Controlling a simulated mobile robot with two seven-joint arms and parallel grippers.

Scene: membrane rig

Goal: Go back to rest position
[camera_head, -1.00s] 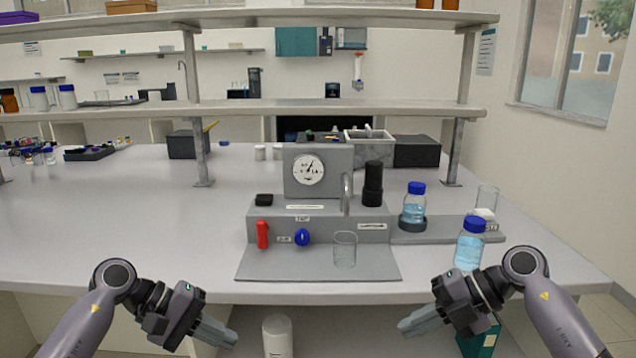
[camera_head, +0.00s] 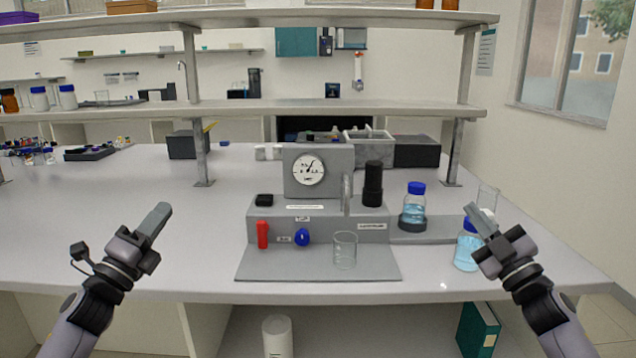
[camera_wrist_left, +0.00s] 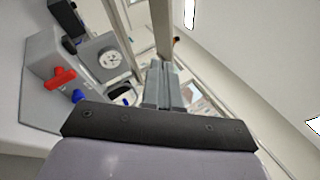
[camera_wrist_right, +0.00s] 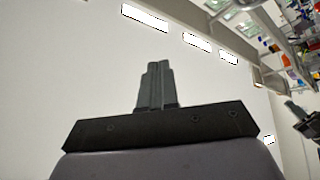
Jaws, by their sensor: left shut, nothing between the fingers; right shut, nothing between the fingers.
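My left gripper (camera_head: 155,220) is raised at the left of the head view, its fingers pointing up and to the right. It is shut and empty; the closed fingers also show in the left wrist view (camera_wrist_left: 162,85). My right gripper (camera_head: 478,218) is raised at the right, its fingers pointing up and to the left. It is shut and empty; its closed fingers show in the right wrist view (camera_wrist_right: 156,85). In the head view the right gripper partly covers a blue-capped bottle (camera_head: 466,252) at the bench's right.
The grey rig (camera_head: 262,230) with a gauge (camera_head: 308,169), red handle (camera_head: 262,234) and blue knob (camera_head: 302,237) stands mid-bench. A glass beaker (camera_head: 344,250) stands on its front plate. Another blue-capped bottle (camera_head: 413,208) stands on the rig's right side.

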